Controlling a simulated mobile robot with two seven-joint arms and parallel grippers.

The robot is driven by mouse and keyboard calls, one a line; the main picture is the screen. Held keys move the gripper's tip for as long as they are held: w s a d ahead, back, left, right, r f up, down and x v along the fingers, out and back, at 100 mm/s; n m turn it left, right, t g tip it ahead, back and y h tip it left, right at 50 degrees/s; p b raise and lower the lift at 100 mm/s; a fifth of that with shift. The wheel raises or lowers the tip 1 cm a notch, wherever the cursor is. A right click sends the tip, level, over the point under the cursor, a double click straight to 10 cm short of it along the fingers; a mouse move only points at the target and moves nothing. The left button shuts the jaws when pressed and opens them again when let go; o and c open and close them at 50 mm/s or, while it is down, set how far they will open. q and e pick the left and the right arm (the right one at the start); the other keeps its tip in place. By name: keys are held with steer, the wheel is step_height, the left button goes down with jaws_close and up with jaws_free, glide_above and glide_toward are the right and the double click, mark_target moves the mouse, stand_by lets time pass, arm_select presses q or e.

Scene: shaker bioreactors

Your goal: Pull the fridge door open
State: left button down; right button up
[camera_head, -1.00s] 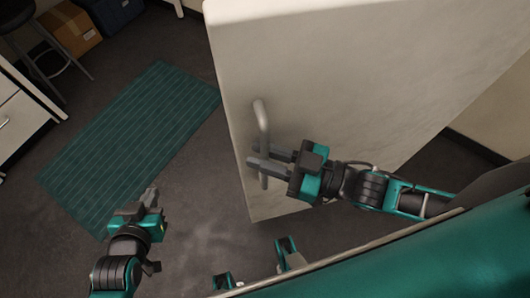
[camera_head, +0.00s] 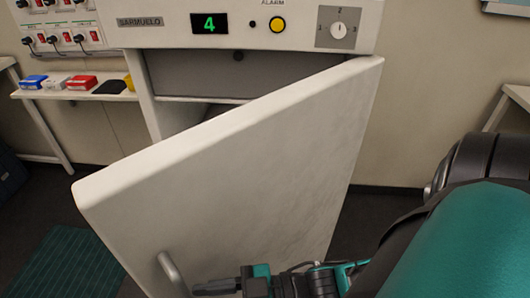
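The white fridge (camera_head: 262,24) stands ahead, with a green "4" on its display. Its white door (camera_head: 255,175) is open, with the left edge swung out toward me and the right edge near the body. A dark gap shows behind the door's top edge. The grey bar handle (camera_head: 170,268) is low on the door's left side and is cut off by the picture's bottom. My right gripper (camera_head: 205,288) is beside the handle at the bottom edge, its fingertips close to the bar. Whether it holds the bar cannot be told. My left gripper is out of view.
A white shelf (camera_head: 65,95) at left holds small blue, red and yellow boxes and a black item. A switch panel (camera_head: 65,38) hangs above it. A green mat (camera_head: 65,268) lies on the dark floor at lower left. Another table (camera_head: 518,95) stands at right.

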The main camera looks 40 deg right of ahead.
steer(key=v, duration=1)
steer(key=shift+p, duration=0.3)
